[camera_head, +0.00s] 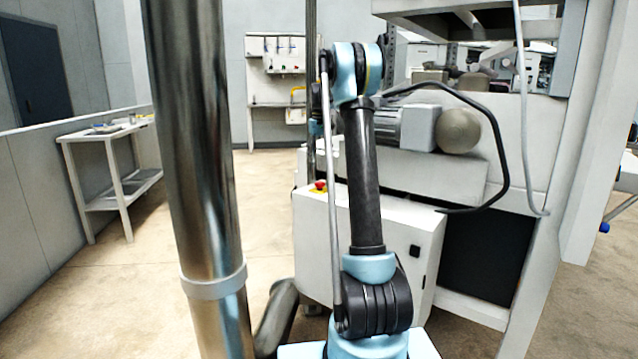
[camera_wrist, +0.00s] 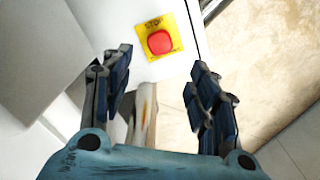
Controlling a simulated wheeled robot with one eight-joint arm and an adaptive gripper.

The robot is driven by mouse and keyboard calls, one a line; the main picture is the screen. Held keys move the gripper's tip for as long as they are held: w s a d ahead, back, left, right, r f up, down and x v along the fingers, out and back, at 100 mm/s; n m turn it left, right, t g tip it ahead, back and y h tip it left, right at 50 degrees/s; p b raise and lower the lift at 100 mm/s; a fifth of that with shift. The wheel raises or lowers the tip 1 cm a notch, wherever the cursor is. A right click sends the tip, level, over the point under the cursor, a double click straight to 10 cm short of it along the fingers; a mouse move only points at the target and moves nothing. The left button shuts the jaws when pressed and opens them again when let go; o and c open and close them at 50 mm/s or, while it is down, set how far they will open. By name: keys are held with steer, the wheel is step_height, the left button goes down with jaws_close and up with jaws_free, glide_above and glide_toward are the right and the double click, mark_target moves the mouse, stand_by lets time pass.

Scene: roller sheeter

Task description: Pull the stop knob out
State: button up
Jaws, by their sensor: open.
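The stop knob (camera_wrist: 160,42) is a red button on a yellow plate marked STOP (camera_wrist: 175,46), near the edge of a white cabinet in the wrist view. My gripper (camera_wrist: 160,72) is open, its two dark fingers apart, with the knob showing beyond and between the fingertips. The gripper does not appear to touch the knob. In the head view the red knob (camera_head: 320,186) sits small on top of the white control cabinet (camera_head: 318,235), left of my arm. My gripper cannot be made out clearly in the head view.
The grey and white machine (camera_head: 470,170) with a motor (camera_head: 403,128) stands behind and right of my arm. A black cable (camera_head: 500,155) loops beside it. A white side table (camera_head: 112,170) stands at the left. Open floor (camera_head: 120,290) lies left of the cabinet.

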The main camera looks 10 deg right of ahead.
mark_target(320, 182)
step_height(320, 182, down, 11)
steer(key=shift+f, duration=0.1)
stand_by(0.3)
